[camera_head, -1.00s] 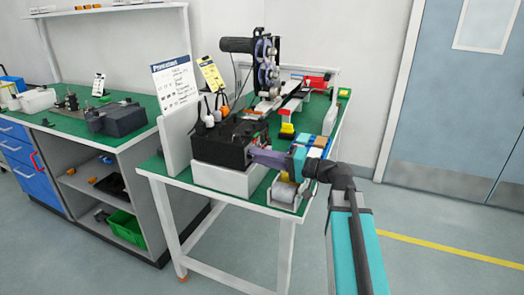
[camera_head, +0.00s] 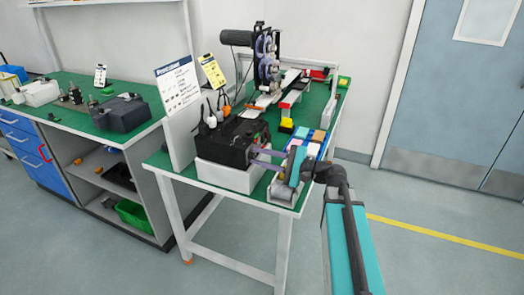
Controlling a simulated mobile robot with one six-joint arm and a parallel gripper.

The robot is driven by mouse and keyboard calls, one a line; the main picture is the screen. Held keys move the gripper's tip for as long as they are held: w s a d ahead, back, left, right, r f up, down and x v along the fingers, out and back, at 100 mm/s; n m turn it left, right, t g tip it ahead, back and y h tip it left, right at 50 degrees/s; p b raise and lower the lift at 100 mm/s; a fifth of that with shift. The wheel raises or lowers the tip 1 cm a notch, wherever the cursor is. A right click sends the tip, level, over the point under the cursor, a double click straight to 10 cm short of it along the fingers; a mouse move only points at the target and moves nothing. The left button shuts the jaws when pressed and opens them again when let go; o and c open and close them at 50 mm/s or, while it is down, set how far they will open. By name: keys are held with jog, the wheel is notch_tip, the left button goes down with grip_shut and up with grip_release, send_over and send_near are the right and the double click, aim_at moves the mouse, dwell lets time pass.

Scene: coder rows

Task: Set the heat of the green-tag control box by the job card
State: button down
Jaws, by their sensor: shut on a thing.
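The black control box (camera_head: 223,148) sits on a white block (camera_head: 226,177) at the front left of the green-topped bench. My gripper (camera_head: 254,156) reaches in from the right, with its purple fingers against the box's right-hand face. It is shut on a small part there, seemingly a knob, which the fingers hide. I cannot read any dial marks or make out a green tag for certain. A yellow card (camera_head: 212,71) stands behind the box, and a white printed sheet (camera_head: 178,85) stands to its left. Their small text is too small to read.
A machine with purple wheels (camera_head: 266,55) stands behind. A second bench (camera_head: 70,115) is at left. Floor is clear at right, before the door (camera_head: 460,110).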

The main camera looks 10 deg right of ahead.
jog(key=shift+s+a+m+p, duration=0.1)
jog(key=shift+a+m+p, duration=0.05)
jog(key=shift+m+p, duration=0.65)
jog(key=shift+f, duration=0.1)
jog(key=c, duration=1.8)
grip_release()
jog(key=shift+s+d, duration=0.2)
jog(key=shift+d, duration=0.3)
jog(key=shift+b+v, duration=0.9)
jog(key=shift+v, duration=5.45)
jog(key=shift+s, duration=0.15)
